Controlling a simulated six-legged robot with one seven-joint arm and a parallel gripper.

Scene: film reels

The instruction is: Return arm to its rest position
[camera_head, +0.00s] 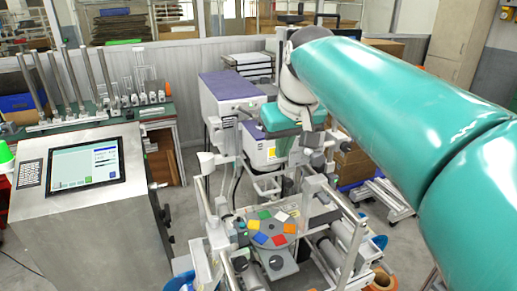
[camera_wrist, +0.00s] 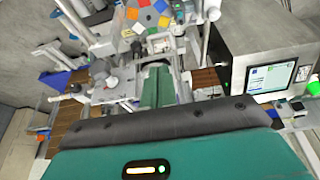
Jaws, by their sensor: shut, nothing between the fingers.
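My teal arm (camera_head: 390,90) reaches in from the right of the head view to a white wrist joint near the middle. The teal hand (camera_head: 280,118) hangs there over the frame of a film-reel machine. In the wrist view my gripper (camera_wrist: 157,72) shows as narrow green fingers close together beyond the teal and black housing (camera_wrist: 180,120). It is shut and empty. The machine's disc with coloured squares (camera_head: 270,230) lies in front of and below the hand in the head view. The same disc shows at the top of the wrist view (camera_wrist: 148,14).
A metal console with a lit screen (camera_head: 86,166) stands at left. Behind it is a green bench (camera_head: 150,112) with upright rods. A purple-topped cabinet (camera_head: 228,86) stands behind the machine. Rails and posts (camera_head: 345,250) surround the disc.

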